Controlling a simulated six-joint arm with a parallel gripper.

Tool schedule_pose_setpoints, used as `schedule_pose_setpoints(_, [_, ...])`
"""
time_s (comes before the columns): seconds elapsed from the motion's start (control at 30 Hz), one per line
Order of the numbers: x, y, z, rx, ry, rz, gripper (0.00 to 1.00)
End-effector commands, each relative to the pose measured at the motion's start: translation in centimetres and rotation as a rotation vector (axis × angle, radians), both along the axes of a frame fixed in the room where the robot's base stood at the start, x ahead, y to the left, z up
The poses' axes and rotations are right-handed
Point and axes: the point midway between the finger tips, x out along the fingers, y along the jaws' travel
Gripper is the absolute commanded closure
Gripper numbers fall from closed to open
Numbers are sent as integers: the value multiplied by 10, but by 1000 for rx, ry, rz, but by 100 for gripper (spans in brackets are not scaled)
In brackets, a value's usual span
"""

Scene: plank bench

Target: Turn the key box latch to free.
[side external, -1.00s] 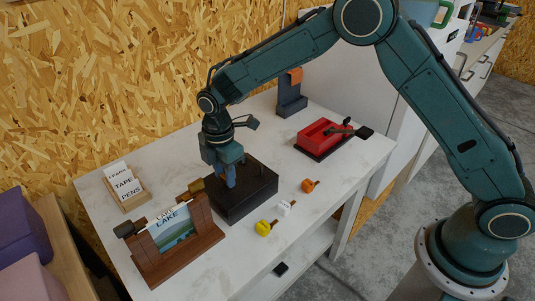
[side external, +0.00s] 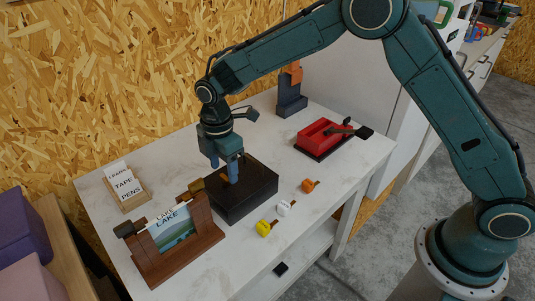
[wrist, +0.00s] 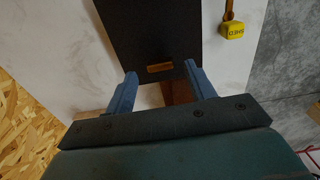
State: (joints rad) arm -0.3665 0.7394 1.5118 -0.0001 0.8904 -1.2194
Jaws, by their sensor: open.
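The key box appears to be the low black box (side external: 240,191) near the middle of the bench; its dark face (wrist: 152,30) fills the upper middle of the wrist view. A small brass-coloured bar (wrist: 160,67), seemingly the latch, lies crosswise near the box's lower edge in the wrist view. My gripper (side external: 233,178) is over the box, pointing down. In the wrist view my gripper (wrist: 160,72) is open, with one blue finger on each side of the bar and nothing held. I cannot tell the finger height above the bar. The side view does not show the bar clearly.
A wooden picture frame (side external: 207,217) stands close left of the box. Yellow (side external: 264,228), white (side external: 286,207) and orange (side external: 308,186) tags lie in front. A red box (side external: 318,138) and a dark stand (side external: 291,101) are farther back. A card holder (side external: 128,193) stands left.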

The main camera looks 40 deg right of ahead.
Motion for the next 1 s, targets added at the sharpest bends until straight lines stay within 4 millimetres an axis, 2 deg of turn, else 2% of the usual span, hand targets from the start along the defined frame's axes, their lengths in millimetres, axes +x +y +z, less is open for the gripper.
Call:
schedule_pose_setpoints(0.4, [1,0,70,2,-5,1,45])
schedule_pose_setpoints(0.6, [0,0,98,2,-4,1,45])
schedule_pose_setpoints(0.8, [0,0,114,1,-2,1,45])
schedule_pose_setpoints(1.0, [0,0,117,1,-1,1,45])
